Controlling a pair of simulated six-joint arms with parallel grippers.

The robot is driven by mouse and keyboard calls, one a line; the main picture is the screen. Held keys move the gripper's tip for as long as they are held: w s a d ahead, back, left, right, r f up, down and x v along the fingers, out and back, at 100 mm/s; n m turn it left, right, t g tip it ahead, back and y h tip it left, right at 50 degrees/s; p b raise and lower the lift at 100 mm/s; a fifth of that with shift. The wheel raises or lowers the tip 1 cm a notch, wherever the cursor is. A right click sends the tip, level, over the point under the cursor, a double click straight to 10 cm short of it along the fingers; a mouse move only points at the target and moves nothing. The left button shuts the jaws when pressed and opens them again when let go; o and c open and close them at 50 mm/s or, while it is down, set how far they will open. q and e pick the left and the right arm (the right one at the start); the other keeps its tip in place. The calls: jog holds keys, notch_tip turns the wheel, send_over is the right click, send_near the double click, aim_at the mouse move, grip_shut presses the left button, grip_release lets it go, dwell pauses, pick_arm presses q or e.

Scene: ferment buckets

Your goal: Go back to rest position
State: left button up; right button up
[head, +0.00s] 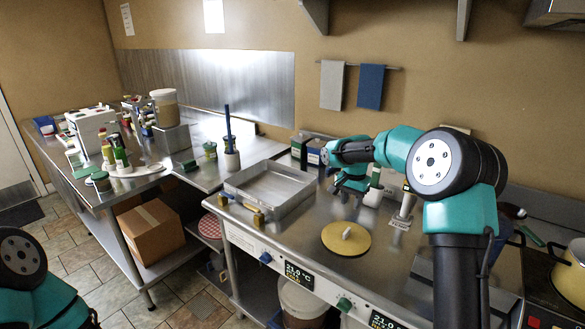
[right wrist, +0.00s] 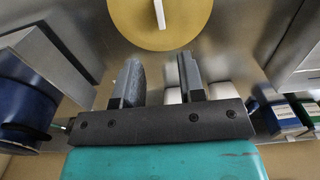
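My right gripper (head: 350,188) hangs above the steel counter at its back, beyond the round yellow lid. In the right wrist view its two fingers (right wrist: 160,80) stand apart with nothing between them. The yellow lid (head: 335,245) with a pale handle lies flat on the counter; it also shows at the top of the right wrist view (right wrist: 185,28), apart from the fingers. Part of my left arm shows at the lower left of the head view; its gripper is out of view.
A steel tray (head: 233,193) sits left of the lid. White bottles and boxes (head: 314,152) stand near the gripper at the back. A yellow pot (head: 570,280) is at the far right. A cardboard box (head: 150,232) is on the lower shelf.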

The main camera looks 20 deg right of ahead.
jog(key=a+f+y, duration=0.1)
jog(key=a+f, duration=0.2)
jog(key=a, duration=0.2)
jog(key=s+a+f+n+t+y, duration=0.1)
jog(key=a+f, duration=0.2)
jog(key=a, duration=0.2)
jog(key=a+f+t+y, duration=0.1)
jog(key=a+f, duration=0.2)
jog(key=a, duration=0.2)
jog(key=shift+s+n, duration=0.35)
jog(key=shift+n, duration=0.05)
jog(key=s+a+f+t+y, duration=0.2)
jog(key=s+a+f, duration=0.45)
jog(key=a, duration=0.25)
jog(key=s+d+f+n+g, duration=0.1)
jog(key=s+d+f+n, duration=0.2)
jog(key=s+f, duration=0.7)
jog(key=s+d+f+n+g+h, duration=0.1)
jog(key=s+d+f+n+g, duration=0.1)
jog(key=s+f, duration=0.8)
jog(key=s+d+n, duration=0.1)
jog(key=s+n, duration=0.1)
jog(key=shift+s, duration=0.3)
jog(key=shift+a, duration=0.15)
